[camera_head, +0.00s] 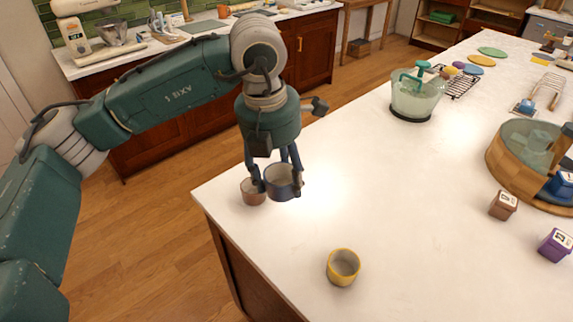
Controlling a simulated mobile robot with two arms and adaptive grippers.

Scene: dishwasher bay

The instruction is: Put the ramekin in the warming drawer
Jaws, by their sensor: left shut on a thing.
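A yellow cup (343,268) stands apart, nearer the front. No warming drawer can be made out. My right gripper is not in view.
The white counter (400,210) is clear between the cups and the brown box (503,205) and purple box (555,245) at right. A glass bowl with a green handle (416,96) stands farther back. A round wooden stand (505,158) is at the right.

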